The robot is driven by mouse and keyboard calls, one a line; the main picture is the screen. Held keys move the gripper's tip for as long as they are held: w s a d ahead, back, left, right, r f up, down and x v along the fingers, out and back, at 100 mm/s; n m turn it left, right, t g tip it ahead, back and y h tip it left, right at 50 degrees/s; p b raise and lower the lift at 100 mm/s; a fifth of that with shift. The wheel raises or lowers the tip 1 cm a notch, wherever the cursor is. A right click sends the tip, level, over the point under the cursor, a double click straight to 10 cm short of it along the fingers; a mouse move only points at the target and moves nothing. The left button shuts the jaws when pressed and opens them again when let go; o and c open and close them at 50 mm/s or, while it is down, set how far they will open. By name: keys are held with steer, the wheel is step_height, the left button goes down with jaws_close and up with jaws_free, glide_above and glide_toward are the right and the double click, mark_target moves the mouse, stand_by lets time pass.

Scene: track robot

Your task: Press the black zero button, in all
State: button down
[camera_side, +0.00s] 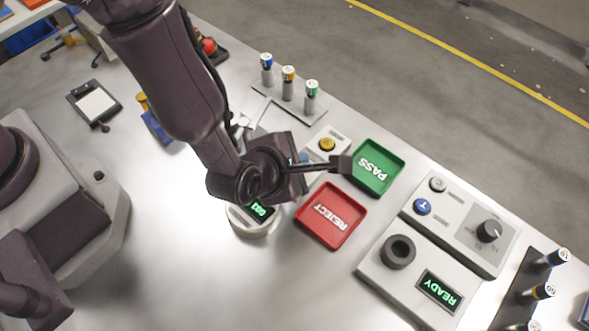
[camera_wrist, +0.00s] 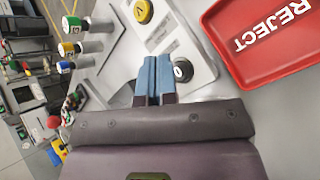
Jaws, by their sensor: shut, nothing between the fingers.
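The black zero button (camera_wrist: 183,70) sits on a pale panel (camera_wrist: 203,60) in the wrist view, just right of my fingertips. A yellow button (camera_wrist: 143,10) is on the same panel, farther away. In the side view the yellow button (camera_side: 327,144) shows, but the black one is hidden behind my gripper. My gripper (camera_wrist: 154,62) has blue fingers that are shut together and empty. The fingertips also show as a bit of blue in the side view (camera_side: 303,158), beside the panel. I cannot tell their height above it.
A red REJECT tray (camera_side: 331,216) and a green PASS tray (camera_side: 377,166) lie close by. A round device with a lit display (camera_side: 262,210) is below my wrist. Several capped posts (camera_side: 288,85) stand behind. A READY console (camera_side: 420,275) is at right.

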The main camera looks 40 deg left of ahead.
steer(key=shift+f, duration=0.4)
steer(key=shift+f, duration=0.4)
stand_by(0.6)
steer(key=shift+r, duration=0.8)
steer(key=shift+r, duration=0.1)
steer(key=shift+r, duration=2.45)
